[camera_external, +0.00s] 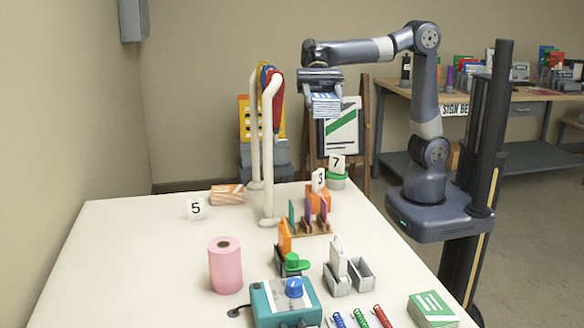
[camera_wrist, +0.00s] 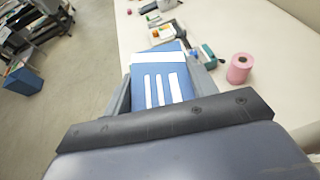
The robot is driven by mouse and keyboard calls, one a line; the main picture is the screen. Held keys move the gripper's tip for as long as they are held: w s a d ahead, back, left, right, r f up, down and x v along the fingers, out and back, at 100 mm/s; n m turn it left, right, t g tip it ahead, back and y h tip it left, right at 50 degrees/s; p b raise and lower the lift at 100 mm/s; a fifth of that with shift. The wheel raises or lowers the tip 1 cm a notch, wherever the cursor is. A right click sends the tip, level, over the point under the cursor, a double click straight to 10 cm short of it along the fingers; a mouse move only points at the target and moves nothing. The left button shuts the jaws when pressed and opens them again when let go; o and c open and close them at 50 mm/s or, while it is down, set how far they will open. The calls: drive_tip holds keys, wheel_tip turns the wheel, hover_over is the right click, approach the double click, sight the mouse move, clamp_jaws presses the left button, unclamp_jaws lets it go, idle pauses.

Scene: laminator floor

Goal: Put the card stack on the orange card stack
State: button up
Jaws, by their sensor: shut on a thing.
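My gripper (camera_external: 322,92) is shut on a blue and white striped card stack (camera_external: 326,106), held high above the back of the white table. In the wrist view the card stack (camera_wrist: 158,88) lies between the two fingers of my gripper (camera_wrist: 162,82), its white stripes facing the camera. The orange card stack (camera_external: 227,194) lies on the table at the back left, beside a white card marked 5. It is lower than my gripper and to its left. I cannot make out the orange card stack in the wrist view.
A white curved rack (camera_external: 267,150) with hanging coloured items stands between the orange card stack and my arm. A pink roll (camera_external: 225,266), a teal device (camera_external: 285,303) and a green card stack (camera_external: 432,308) stand nearer. The table's left side is clear.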

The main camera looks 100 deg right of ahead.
drive_tip(key=w+d+r+m+t+h+p, duration=0.2)
drive_tip(key=w+d+r+m+t, duration=0.2)
drive_tip(key=w+d+r, duration=0.7)
drive_tip(key=w+d+f+m+t+h+b, duration=0.1)
drive_tip(key=w+d+f+m+t+h, duration=0.3)
drive_tip(key=d, duration=0.7)
drive_tip(key=w+d+f+m+t, duration=0.1)
drive_tip(key=w+d+f, duration=0.2)
drive_tip(key=w+d, duration=0.55)
drive_tip(key=n+g+y+b, duration=0.1)
drive_tip(key=n+g+y, duration=0.4)
drive_tip(key=n+g, duration=0.1)
hover_over(218, 190)
wheel_tip(218, 190, down, 29)
drive_tip(key=shift+w+r, duration=0.1)
drive_tip(key=shift+r, duration=0.05)
drive_tip(key=shift+f, duration=2.2)
